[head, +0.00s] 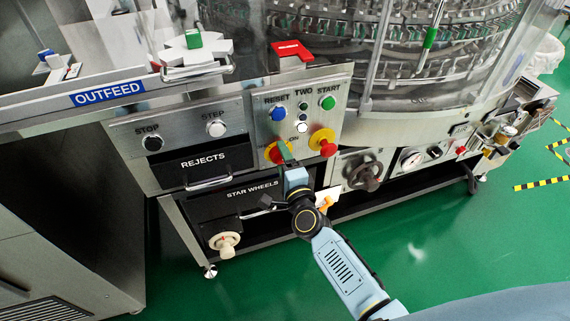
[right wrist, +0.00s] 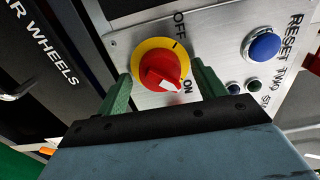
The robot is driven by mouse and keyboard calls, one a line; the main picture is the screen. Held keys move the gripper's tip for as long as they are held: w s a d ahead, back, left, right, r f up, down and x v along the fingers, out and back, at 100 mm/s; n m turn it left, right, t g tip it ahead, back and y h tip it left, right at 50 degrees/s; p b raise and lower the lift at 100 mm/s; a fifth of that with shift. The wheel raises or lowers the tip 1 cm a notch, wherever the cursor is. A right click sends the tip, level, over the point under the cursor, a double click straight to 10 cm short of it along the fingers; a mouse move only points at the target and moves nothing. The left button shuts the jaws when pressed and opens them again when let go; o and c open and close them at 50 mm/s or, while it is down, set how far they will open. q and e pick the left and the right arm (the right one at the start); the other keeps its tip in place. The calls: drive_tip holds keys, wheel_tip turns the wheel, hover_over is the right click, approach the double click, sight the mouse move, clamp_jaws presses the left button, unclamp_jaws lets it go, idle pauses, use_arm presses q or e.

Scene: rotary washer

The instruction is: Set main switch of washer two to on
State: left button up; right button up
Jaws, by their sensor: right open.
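The main switch of washer two is a red knob on a yellow disc (head: 270,152), on the steel panel labelled TWO. In the head view my right gripper (head: 284,151) partly covers it. In the right wrist view the red knob (right wrist: 160,69) sits between my two open green fingers, one on each side; I cannot tell whether they touch it. OFF and ON are printed beside the disc. The knob's white mark lies at its lower right, on the ON side in that view. My left gripper is not in view.
On the same panel are a blue RESET button (head: 279,114), a green START button (head: 327,102) and a red knob on yellow (head: 323,142) close to the right. A handwheel (head: 364,174) is at lower right. STAR WHEELS and REJECTS panels lie to the left.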

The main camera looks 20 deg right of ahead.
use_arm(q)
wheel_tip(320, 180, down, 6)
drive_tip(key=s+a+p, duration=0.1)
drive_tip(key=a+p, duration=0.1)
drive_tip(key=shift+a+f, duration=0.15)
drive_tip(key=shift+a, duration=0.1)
use_arm(e)
drive_tip(key=s, duration=1.3)
drive_tip(key=shift+s+d, duration=0.2)
